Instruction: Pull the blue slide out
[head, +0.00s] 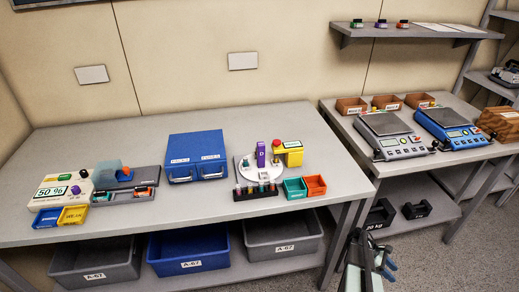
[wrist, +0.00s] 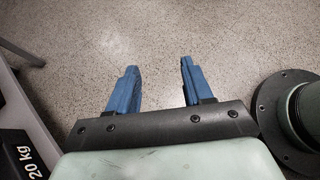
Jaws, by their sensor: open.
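No part is labelled as a slide that I can read. A blue box (head: 196,157) with two labelled front sections and small handles stands mid-table in the head view. A dark grey device (head: 125,196) with a blue-grey block (head: 106,178) and orange parts sits to its left; how these parts join is too small to tell. My gripper (wrist: 157,66) is open and empty above the speckled floor in the wrist view. In the head view my arm's end is at the lower right, off the left table's right end and far from the blue box.
A white device (head: 62,190) reading "50 %" and small blue and yellow bins (head: 73,215) stand at left. A round white base with a red-topped yellow part (head: 289,153) stands right of the box. Scales (head: 390,136) fill the right table. Large bins (head: 190,250) sit below.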

